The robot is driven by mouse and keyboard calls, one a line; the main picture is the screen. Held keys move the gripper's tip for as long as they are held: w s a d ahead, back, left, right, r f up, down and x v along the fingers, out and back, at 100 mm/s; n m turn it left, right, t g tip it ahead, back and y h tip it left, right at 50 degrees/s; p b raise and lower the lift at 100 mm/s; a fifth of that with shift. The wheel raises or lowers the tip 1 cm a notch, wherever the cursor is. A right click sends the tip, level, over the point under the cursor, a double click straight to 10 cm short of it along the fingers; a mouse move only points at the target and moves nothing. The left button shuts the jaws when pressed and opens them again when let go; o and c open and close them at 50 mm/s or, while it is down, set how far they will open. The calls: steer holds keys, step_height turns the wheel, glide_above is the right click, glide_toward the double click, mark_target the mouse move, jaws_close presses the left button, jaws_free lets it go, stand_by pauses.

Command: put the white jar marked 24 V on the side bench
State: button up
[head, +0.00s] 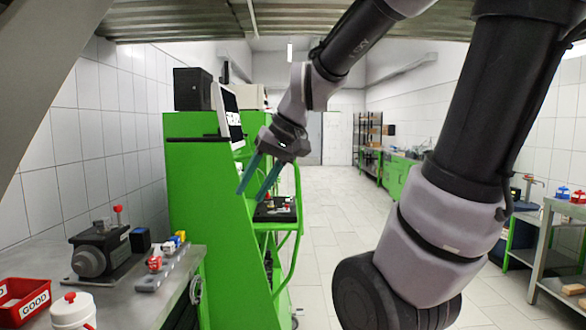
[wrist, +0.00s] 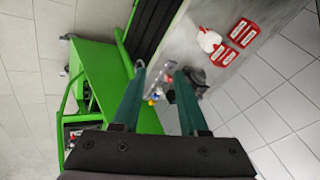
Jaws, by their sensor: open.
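A white jar (head: 72,312) with a red knob on its lid stands on the grey workbench (head: 125,298) at the lower left of the head view, cut off by the bottom edge. Its marking cannot be read. A white and red shape that looks like this jar shows in the wrist view (wrist: 208,41), beside red bins. My gripper (head: 252,194) is open and empty, in the air in front of the green cabinet, well away from the jar. Its teal fingers (wrist: 159,72) also show in the wrist view. A grey metal bench (head: 562,210) at the right may be the side bench.
A red bin marked GOOD (head: 24,301) is left of the jar. A dark pump (head: 98,252) and small coloured parts (head: 165,256) stand behind it. The green cabinet (head: 208,220) rises beyond the workbench. Small blue and red items (head: 570,194) are on the right bench. Open floor (head: 335,225) lies between.

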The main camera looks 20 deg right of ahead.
steer(key=s+d+r+m+t+h, duration=0.2)
steer(key=s+d+r+m+t, duration=0.1)
steer(key=d, duration=0.4)
steer(key=shift+s+r+m+h, duration=0.4)
steer(key=shift+s+r, duration=0.1)
steer(key=shift+s, duration=0.05)
